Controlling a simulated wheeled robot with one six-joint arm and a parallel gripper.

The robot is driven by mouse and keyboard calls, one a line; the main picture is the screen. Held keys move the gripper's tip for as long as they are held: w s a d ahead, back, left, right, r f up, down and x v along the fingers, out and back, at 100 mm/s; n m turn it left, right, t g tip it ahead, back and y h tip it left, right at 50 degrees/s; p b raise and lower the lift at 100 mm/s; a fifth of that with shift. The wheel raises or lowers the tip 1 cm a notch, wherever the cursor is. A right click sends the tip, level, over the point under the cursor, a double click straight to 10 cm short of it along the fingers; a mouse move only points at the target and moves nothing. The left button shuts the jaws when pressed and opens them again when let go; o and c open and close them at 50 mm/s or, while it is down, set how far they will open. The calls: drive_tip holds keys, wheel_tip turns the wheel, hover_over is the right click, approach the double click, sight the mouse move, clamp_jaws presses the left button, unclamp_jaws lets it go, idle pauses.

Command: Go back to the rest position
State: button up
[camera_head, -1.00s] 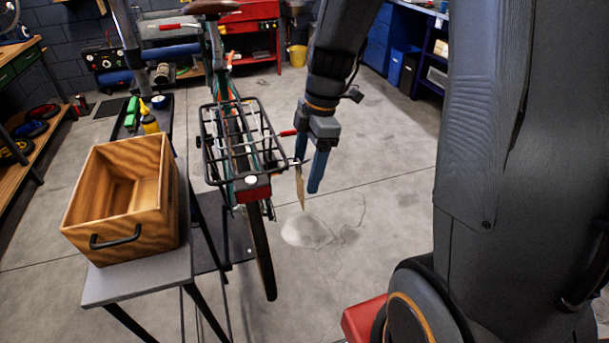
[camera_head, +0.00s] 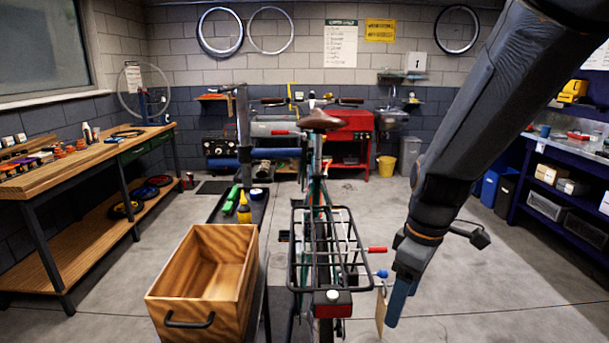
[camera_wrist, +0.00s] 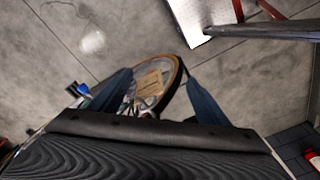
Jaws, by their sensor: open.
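My gripper (camera_head: 398,308) hangs fingers down just right of the bike's rear rack (camera_head: 325,250). It is open, and one blue finger hides most of the other in the head view. A tan tag (camera_head: 381,308) hangs just left of that finger, below a small blue ball (camera_head: 382,274) near the rack's right side. In the wrist view the tag (camera_wrist: 152,83) shows between the two spread fingers, in front of a wheel (camera_wrist: 172,82). I cannot tell whether a finger touches it.
A wooden crate (camera_head: 163,298) stands left of the bike. A red-handled tool (camera_head: 376,249) sticks out from the rack. A long workbench (camera_head: 50,184) lines the left, blue shelving (camera_head: 545,190) the right. The floor right of my gripper is clear.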

drive_tip(key=s+f+m+h, duration=0.1)
drive_tip(key=s+m, duration=0.4)
drive_tip(key=m, duration=0.5)
drive_tip(key=shift+s+a+f+t, duration=0.2)
drive_tip(key=shift+f+t, duration=0.1)
drive_tip(key=shift+f, duration=0.6)
idle(0.9)
